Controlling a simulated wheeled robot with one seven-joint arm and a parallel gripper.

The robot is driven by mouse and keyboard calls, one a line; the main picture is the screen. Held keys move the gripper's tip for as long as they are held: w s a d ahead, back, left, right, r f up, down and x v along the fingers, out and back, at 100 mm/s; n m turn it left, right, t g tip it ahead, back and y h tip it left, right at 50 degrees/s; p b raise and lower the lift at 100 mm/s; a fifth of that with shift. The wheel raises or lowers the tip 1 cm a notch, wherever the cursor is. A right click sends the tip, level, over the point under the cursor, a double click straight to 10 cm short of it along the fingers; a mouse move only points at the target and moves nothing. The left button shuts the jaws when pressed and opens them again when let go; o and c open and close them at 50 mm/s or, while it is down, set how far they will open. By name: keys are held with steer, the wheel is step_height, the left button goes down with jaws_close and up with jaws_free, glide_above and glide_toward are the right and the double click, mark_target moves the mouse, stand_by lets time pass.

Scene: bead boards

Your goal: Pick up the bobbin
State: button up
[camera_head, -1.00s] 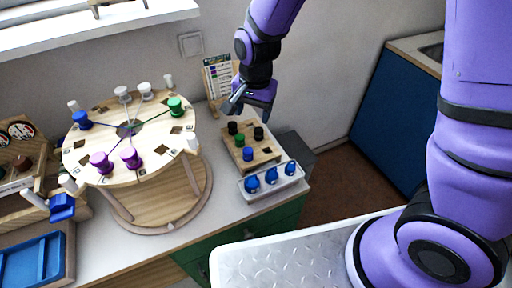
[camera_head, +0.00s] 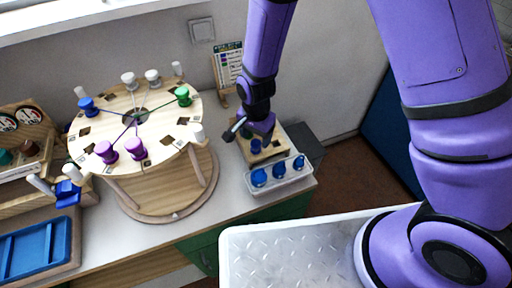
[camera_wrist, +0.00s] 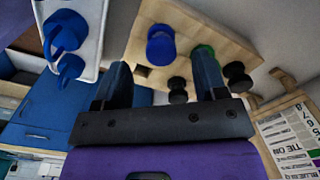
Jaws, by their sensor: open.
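In the wrist view a small wooden peg board (camera_wrist: 190,22) carries a blue bobbin (camera_wrist: 160,46), a green bobbin (camera_wrist: 205,50) and black bobbins (camera_wrist: 237,77). My gripper (camera_wrist: 160,72) is open and empty over this board. The blue bobbin shows between and beyond its two fingers, apart from both. The right finger partly covers the green bobbin. A black bobbin (camera_wrist: 178,88) lies between the fingers in the picture. In the head view the gripper (camera_head: 242,130) hides the back of the board, and the blue bobbin (camera_head: 255,146) stands in front of it.
A clear tray (camera_head: 283,183) with blue items stands in front of the board. A round wooden stand (camera_head: 160,187) with purple, blue, green and white spools is to the left. A printed card (camera_head: 229,62) stands behind. A blue tray (camera_head: 35,258) lies at lower left.

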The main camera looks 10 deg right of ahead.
mark_target(256, 143)
steer(key=shift+f, duration=2.5)
steer(key=c, duration=1)
steer(key=shift+r, duration=0.1)
